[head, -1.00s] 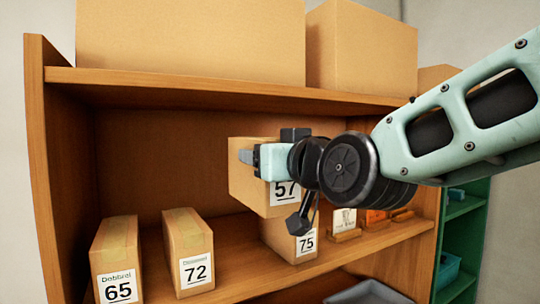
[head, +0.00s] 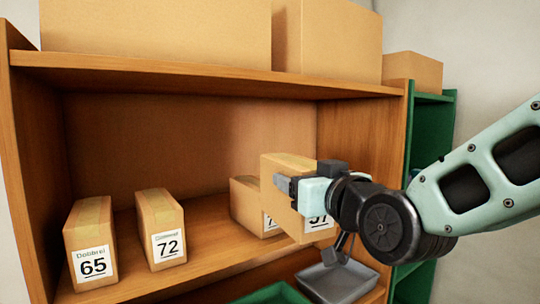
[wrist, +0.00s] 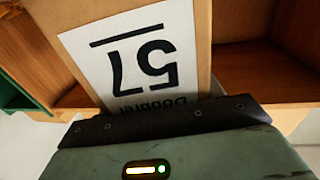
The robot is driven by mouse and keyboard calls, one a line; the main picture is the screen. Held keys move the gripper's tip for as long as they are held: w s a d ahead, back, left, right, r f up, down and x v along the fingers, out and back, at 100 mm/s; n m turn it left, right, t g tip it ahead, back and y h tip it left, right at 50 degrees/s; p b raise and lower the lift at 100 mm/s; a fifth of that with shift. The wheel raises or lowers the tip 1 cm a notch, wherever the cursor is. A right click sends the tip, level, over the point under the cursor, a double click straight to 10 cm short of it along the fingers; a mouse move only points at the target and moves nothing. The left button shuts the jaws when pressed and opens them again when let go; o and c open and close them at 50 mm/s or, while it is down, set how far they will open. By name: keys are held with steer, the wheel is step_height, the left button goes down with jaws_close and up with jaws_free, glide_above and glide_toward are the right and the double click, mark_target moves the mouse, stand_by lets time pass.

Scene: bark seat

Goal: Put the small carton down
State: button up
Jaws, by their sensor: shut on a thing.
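My gripper (head: 300,187) is shut on the small carton (head: 288,166), a brown box with a white label reading 57. In the head view the carton is held in front of the lower shelf (head: 215,240), and it partly hides another carton (head: 248,205) standing there. I cannot tell whether the held carton touches the shelf. In the wrist view the carton's label (wrist: 140,55) shows upside down, close beyond the gripper's dark edge. The fingertips are not visible in that view.
Cartons labelled 65 (head: 91,250) and 72 (head: 163,230) stand on the left of the shelf, with bare board between 72 and the partly hidden carton. Large boxes (head: 155,35) sit on top. A grey tray (head: 337,281) is below at the right, and a green rack (head: 428,130) stands beyond.

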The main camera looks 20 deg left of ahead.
steer(key=w+d+f+m+t+h, duration=0.1)
steer(key=w+d+f+m+h, duration=0.1)
steer(key=d+f, duration=0.8)
steer(key=w+d+f+m+t+h, duration=0.1)
steer(key=w+d+f+m+h, duration=0.2)
steer(key=d+f, duration=0.7)
steer(key=w+d+f+m+t+h, duration=0.2)
steer(key=w+d+f+h, duration=0.4)
steer(key=d, duration=1.4)
step_height(320, 180, down, 5)
steer(key=shift+d+r+m, duration=0.1)
steer(key=shift+d+m, duration=0.3)
steer(key=shift+m, duration=0.1)
